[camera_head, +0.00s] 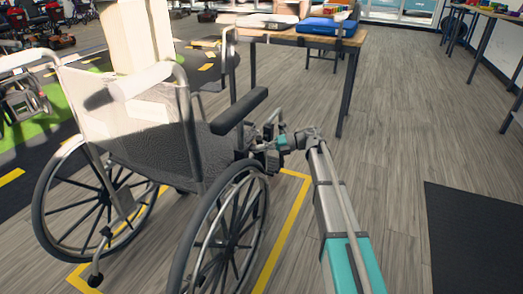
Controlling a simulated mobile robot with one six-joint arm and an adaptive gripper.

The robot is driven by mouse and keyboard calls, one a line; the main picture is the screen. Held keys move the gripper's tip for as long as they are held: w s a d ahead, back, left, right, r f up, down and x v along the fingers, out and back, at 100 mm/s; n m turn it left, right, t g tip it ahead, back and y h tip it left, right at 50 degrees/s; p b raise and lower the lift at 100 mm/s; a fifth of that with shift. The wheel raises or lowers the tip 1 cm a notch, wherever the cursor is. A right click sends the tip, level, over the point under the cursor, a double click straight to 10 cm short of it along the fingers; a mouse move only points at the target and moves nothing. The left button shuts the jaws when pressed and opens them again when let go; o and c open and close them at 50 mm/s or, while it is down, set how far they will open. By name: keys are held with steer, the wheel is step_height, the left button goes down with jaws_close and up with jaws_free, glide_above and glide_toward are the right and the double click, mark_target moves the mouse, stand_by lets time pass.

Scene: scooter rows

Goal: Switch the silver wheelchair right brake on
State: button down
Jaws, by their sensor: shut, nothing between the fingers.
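The silver wheelchair (188,86) fills the left of the head view, seen from behind, with a grey mesh backrest and a dark armrest pad (240,110). Its right wheel (232,240) is nearest to me. My arm reaches in from the lower right. My gripper (270,156) is at the front upper edge of the right wheel, just below and beyond the front end of the armrest. It is shut with nothing held. The right brake is not clear to see; the gripper and wheel crowd that spot, so I cannot tell its position or whether they touch.
A wooden table (290,37) with a blue case (327,26) and a pale case stands beyond the chair. Yellow floor lines (290,225) run around the wheelchair. A dark mat (475,240) lies at the right. The wooden floor between is clear.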

steer(key=shift+w, duration=0.1)
stand_by(0.3)
steer(key=shift+w+d+r, duration=0.1)
steer(key=shift+w+r, duration=0.05)
steer(key=shift+w, duration=0.05)
steer(key=shift+w+d+r+p, duration=0.1)
steer(key=shift+w+p, duration=0.15)
steer(key=shift+p, duration=0.05)
steer(key=w+d+r, duration=0.1)
steer(key=w+d, duration=0.1)
steer(key=w, duration=0.4)
steer(key=shift+w+d+p, duration=0.15)
steer(key=shift+p, duration=0.3)
steer(key=shift+w, duration=0.15)
stand_by(0.5)
